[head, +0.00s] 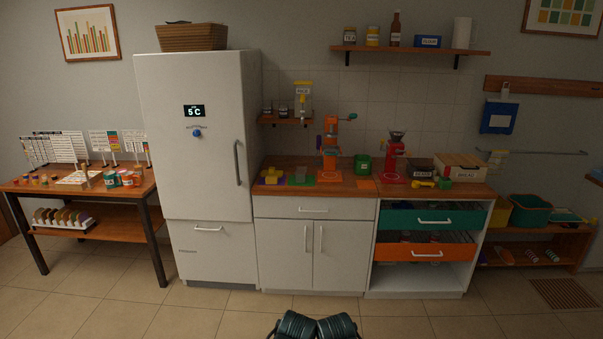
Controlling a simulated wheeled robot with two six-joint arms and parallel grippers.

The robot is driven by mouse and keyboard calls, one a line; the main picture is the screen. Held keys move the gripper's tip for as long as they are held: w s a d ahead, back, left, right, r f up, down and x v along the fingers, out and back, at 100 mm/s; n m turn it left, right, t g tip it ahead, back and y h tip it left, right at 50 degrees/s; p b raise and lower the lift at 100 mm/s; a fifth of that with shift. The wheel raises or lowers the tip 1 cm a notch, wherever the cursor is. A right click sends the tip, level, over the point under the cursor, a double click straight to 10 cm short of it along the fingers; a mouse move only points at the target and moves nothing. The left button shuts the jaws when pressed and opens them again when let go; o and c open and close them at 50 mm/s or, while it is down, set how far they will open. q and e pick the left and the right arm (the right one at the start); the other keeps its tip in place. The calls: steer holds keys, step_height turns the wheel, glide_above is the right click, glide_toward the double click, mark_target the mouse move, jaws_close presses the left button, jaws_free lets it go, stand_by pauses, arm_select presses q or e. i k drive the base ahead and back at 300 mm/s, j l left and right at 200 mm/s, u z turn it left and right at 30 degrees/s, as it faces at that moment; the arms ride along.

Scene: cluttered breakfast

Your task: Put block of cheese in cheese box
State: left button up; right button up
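I cannot clearly make out a block of cheese. A small yellow item (444,184) lies on the counter at the right, and several yellow pieces (270,176) lie at the counter's left end; both are too small to identify. A wooden box with a pale label (461,167) stands at the counter's right end; I cannot tell whether it is the cheese box. The closed white fridge (190,130) may hide things inside. Two dark ribbed parts of mine show at the bottom edge, but neither gripper's fingers can be seen.
An orange machine (329,150) and a red grinder (394,158) stand on the counter (345,187). Teal (400,218) and orange (400,252) drawers sit below, partly pulled out. A table (110,192) with jars and cards is at left. The tiled floor (220,318) ahead is clear.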

mark_target(269, 180)
steer(key=i+j, duration=1.1)
steer(key=j, duration=0.2)
steer(key=i+u, duration=0.1)
steer(key=i, duration=0.35)
steer(key=i+l+u, duration=0.1)
steer(key=i, duration=0.35)
steer(key=i+l+u, duration=0.15)
steer(key=i, duration=0.35)
steer(key=i+l+u, duration=0.1)
steer(key=i, duration=0.35)
steer(key=i+l+u, duration=0.1)
steer(key=i, duration=0.35)
steer(key=l, duration=0.1)
